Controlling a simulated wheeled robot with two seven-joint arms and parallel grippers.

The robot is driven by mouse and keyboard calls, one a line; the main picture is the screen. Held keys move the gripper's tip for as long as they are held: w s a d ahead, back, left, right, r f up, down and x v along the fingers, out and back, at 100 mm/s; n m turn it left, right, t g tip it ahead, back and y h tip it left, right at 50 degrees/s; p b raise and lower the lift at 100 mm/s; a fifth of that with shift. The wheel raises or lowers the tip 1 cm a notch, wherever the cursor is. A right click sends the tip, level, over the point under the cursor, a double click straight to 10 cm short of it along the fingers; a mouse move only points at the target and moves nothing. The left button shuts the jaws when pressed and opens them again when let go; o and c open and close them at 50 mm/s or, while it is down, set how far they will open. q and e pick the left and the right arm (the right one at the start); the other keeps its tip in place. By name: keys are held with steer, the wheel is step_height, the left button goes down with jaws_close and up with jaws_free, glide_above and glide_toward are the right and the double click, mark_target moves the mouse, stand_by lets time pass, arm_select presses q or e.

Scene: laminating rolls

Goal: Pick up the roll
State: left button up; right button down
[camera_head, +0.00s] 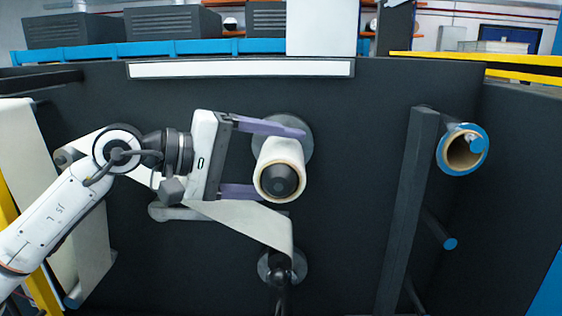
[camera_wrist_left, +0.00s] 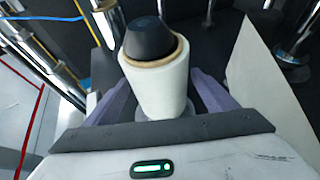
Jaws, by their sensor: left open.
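The white roll (camera_head: 270,152) has a tan core and sits on a dark-capped spindle that sticks out of the dark machine panel. In the left wrist view the roll (camera_wrist_left: 158,92) stands between the fingers, its dark cap (camera_wrist_left: 150,38) toward the top. My left gripper (camera_head: 290,164) is open, with one purple finger above the roll and one below it in the head view. The fingers lie on either side of the roll; whether they touch it I cannot tell. My right gripper is not in view.
A pale web of film (camera_head: 250,222) runs below the gripper to a lower spindle (camera_head: 281,266). A hollow brown core with a blue rim (camera_head: 462,151) hangs at right, beside a dark upright post (camera_head: 408,205). Another pale sheet (camera_head: 75,235) hangs at left.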

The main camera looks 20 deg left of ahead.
arm_select(q)
steer(key=c, duration=1.3)
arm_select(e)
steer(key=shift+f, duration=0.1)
